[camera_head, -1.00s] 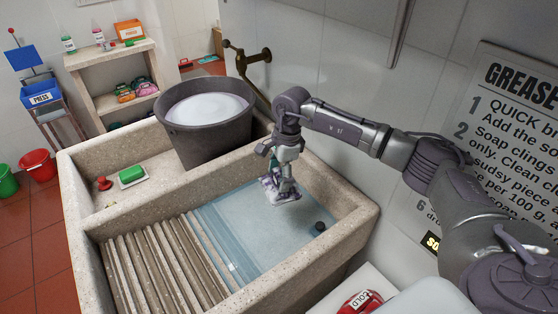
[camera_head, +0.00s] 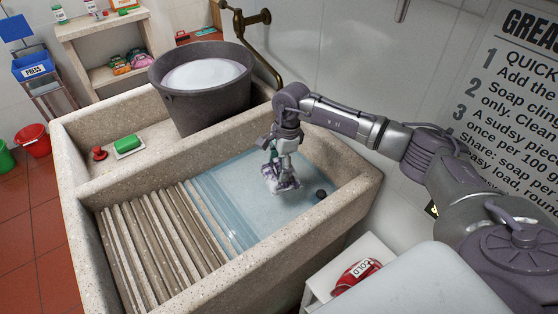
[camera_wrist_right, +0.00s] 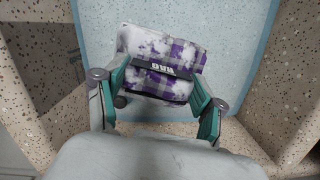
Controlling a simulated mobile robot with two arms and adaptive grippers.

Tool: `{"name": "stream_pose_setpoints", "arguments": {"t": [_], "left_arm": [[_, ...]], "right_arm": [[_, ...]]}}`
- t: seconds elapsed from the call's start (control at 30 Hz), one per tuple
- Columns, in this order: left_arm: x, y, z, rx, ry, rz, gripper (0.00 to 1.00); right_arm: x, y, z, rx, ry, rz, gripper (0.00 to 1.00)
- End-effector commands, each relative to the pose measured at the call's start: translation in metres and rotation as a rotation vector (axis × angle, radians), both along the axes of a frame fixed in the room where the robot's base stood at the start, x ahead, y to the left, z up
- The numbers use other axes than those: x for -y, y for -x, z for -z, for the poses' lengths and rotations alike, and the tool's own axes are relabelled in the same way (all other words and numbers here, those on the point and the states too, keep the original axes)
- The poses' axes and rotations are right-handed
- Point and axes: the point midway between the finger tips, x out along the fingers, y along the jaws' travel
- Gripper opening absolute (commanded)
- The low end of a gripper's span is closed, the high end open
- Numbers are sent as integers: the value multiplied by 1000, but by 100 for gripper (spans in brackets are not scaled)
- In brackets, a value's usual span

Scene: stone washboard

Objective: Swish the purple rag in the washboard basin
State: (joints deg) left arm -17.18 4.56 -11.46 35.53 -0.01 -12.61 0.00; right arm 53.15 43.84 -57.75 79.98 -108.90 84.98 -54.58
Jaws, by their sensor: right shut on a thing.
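The purple rag (camera_head: 284,184) is a purple and white checked cloth with whitish patches and a dark label. My right gripper (camera_head: 281,172) is shut on it, low over the water in the washboard basin (camera_head: 340,205). In the right wrist view the rag (camera_wrist_right: 165,62) lies between the teal fingers of my gripper (camera_wrist_right: 160,98). Pale blue water (camera_head: 245,215) fills the right part of the basin. I cannot tell how deep the rag sits in it. The ridged washboard slope (camera_head: 160,245) is at the left. My left gripper is out of view.
A dark round knob (camera_head: 320,194) is in the basin.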

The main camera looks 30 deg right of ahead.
Motion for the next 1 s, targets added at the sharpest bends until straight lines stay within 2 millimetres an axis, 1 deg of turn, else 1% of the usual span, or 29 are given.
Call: {"name": "stream_pose_setpoints", "arguments": {"t": [0.03, 0.7, 0.83, 1.0], "left_arm": [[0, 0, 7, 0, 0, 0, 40], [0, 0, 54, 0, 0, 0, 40], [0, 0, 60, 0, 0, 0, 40], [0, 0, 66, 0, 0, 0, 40]], "right_arm": [[0, 0, 10, 0, -1, 1, 35], [0, 0, 89, 0, 0, 1, 35], [0, 0, 99, 1, 0, 2, 35], [1, -1, 106, 3, 0, 1, 35]]}}
